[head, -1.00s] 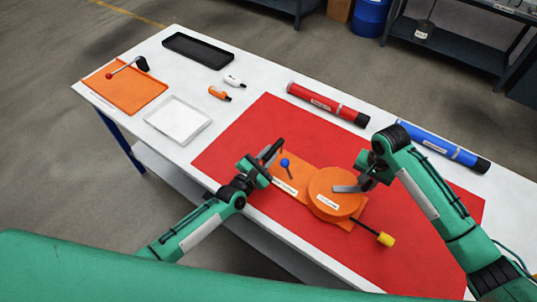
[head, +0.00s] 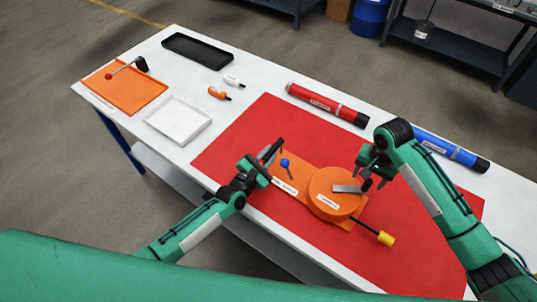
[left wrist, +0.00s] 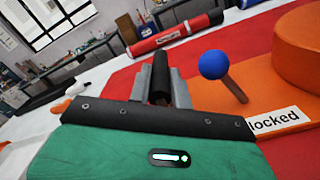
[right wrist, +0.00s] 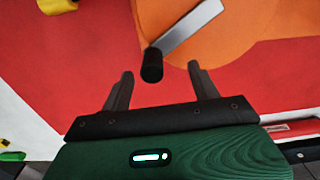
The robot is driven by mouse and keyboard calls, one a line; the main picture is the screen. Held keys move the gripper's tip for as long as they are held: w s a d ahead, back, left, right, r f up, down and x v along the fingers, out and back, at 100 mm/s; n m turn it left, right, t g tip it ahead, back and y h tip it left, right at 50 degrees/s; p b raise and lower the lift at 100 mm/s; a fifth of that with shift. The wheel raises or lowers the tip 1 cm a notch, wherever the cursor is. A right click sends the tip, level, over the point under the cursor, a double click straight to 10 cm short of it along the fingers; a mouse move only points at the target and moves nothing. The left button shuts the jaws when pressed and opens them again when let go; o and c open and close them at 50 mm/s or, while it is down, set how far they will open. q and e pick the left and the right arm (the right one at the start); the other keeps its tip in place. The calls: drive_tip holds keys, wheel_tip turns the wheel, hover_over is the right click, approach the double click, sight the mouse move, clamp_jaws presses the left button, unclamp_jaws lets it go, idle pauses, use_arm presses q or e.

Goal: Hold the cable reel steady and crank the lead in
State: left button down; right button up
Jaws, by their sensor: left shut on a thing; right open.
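The cable reel is an orange drum (head: 328,193) on an orange base (head: 293,165) in the head view. A grey crank arm (head: 346,189) with a black knob (head: 366,185) lies across its top. A blue-knobbed lever (head: 285,163) stands on the base; a label by it (left wrist: 273,121) reads "locked". The black lead ends in a yellow plug (head: 386,239) at the reel's near right. My left gripper (head: 268,159) is shut on a black upright handle (left wrist: 160,76) at the base's left end. My right gripper (right wrist: 160,72) is open, its fingertips just short of the black knob (right wrist: 152,66).
The reel sits on a red mat (head: 230,150). A red tube (head: 327,104) and a blue tube (head: 451,150) lie behind it. A white tray (head: 178,121), orange tray (head: 122,92) and black tray (head: 198,50) are at left, with two small bottles near them.

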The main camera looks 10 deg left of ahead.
drive_tip(key=shift+r, duration=2.55)
drive_tip(key=shift+c, duration=0.8)
drive_tip(key=r+n, duration=0.1)
drive_tip(key=n, duration=0.1)
drive_tip(key=s+r+n, duration=0.1)
drive_tip(key=n, duration=0.1)
drive_tip(key=r+n, duration=0.1)
drive_tip(key=shift+s+n, duration=0.2)
drive_tip(key=shift+n, duration=0.2)
drive_tip(key=shift+s+f, duration=0.1)
drive_tip(key=shift+f, duration=4.9)
